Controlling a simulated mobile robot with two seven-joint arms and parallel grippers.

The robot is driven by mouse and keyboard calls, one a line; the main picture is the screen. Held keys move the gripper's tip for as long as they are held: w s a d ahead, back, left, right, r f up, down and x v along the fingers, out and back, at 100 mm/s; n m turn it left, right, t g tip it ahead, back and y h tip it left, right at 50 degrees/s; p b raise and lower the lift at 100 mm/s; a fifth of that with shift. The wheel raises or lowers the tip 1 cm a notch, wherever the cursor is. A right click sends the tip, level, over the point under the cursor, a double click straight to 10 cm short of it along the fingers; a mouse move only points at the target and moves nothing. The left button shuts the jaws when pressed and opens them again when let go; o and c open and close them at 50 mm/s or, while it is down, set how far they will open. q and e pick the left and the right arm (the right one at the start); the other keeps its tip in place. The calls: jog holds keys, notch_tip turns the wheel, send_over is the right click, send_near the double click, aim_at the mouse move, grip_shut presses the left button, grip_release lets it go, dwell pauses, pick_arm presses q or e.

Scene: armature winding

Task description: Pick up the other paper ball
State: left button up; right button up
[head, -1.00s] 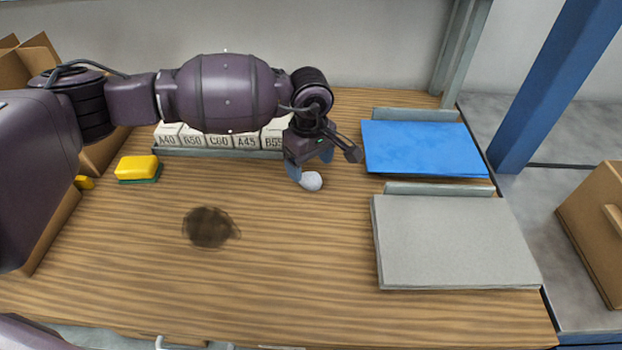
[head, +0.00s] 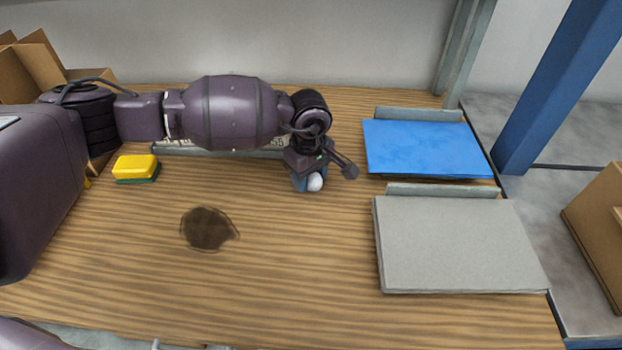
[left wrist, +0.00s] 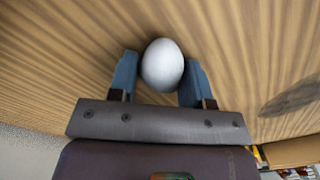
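One white paper ball (head: 315,182) is on the wooden table, towards the back and right of the middle. My left gripper (head: 312,180) points down over it, with its blue fingers low at the tabletop. In the left wrist view, the ball (left wrist: 162,66) sits between the two fingers (left wrist: 160,80), which appear to touch it on both sides. The gripper looks shut on the ball. Whether the ball still rests on the wood is hard to tell. My right gripper is not in view.
A row of labelled white boxes (head: 171,142) stands behind my left arm, mostly hidden. A yellow and green sponge (head: 136,167) lies at left, a brown stain (head: 209,229) in front. A blue panel (head: 425,147) and grey panel (head: 458,243) lie at right. The front middle is clear.

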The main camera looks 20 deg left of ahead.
pick_arm(q)
jog(key=shift+c, duration=0.8)
